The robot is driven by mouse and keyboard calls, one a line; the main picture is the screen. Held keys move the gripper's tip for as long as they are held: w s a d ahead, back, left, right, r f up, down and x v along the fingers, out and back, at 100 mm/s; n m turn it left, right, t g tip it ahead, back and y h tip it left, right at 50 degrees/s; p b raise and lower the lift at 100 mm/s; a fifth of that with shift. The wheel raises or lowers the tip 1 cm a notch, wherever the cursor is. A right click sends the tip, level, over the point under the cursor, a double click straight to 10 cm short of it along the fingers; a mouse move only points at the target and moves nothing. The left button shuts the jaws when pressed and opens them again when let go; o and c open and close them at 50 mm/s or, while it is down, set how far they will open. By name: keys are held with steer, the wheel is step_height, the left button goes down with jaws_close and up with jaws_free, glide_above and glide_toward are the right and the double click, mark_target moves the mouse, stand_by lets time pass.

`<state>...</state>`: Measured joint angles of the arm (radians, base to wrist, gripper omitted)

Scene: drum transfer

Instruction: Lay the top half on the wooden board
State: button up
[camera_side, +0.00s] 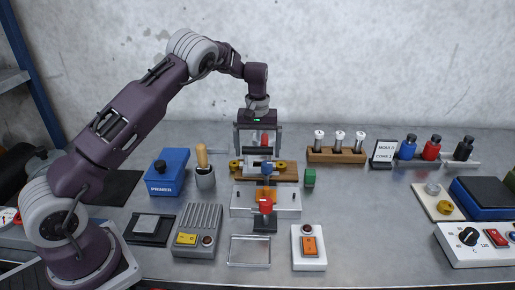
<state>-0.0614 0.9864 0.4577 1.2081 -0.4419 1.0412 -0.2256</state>
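My gripper (258,150) points down at the back middle of the bench, over the wooden board (290,174). Its two fingers hang wide apart. A pale grey block (257,157) shows between and just below them; it may be the top half, but I cannot tell for sure. Whether the fingers touch it is too small to see. Yellow knobs (282,165) stand on either side of it, and a red-tipped piece (265,140) overlaps it. In front of the board is a wide clear or pale metal block (288,203), with blue, orange and red parts in front of or on it.
A red-topped dark stand (265,222) is in front. A vial rack (337,156) stands at the back right, a green block (310,178) beside the board. A blue primer box (168,172) and brush cup (205,178) are left.

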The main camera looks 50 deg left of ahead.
steer(key=s+d+r+t, duration=0.1)
steer(key=s+d+r, duration=0.15)
steer(key=r, duration=0.75)
steer(key=s+d+r, duration=0.1)
steer(key=s+r, duration=0.2)
steer(key=r, duration=0.8)
steer(key=s+d+r+m+t+h, duration=0.1)
steer(key=s+d+r+m, duration=0.15)
steer(key=s, duration=0.25)
steer(key=s+d+r+m+t, duration=0.1)
steer(key=s+d+r, duration=0.2)
steer(key=s, duration=0.3)
steer(key=s+d+f+m+t, duration=0.1)
steer(key=s+d+f+m, duration=0.1)
steer(key=s, duration=0.8)
steer(key=s+d+f+m+t+y, duration=0.1)
steer(key=s+d+f+m, duration=0.2)
steer(key=s, duration=0.7)
steer(key=shift+d+f+t, duration=0.2)
steer(key=shift+d+t, duration=0.05)
steer(key=shift+t, duration=0.05)
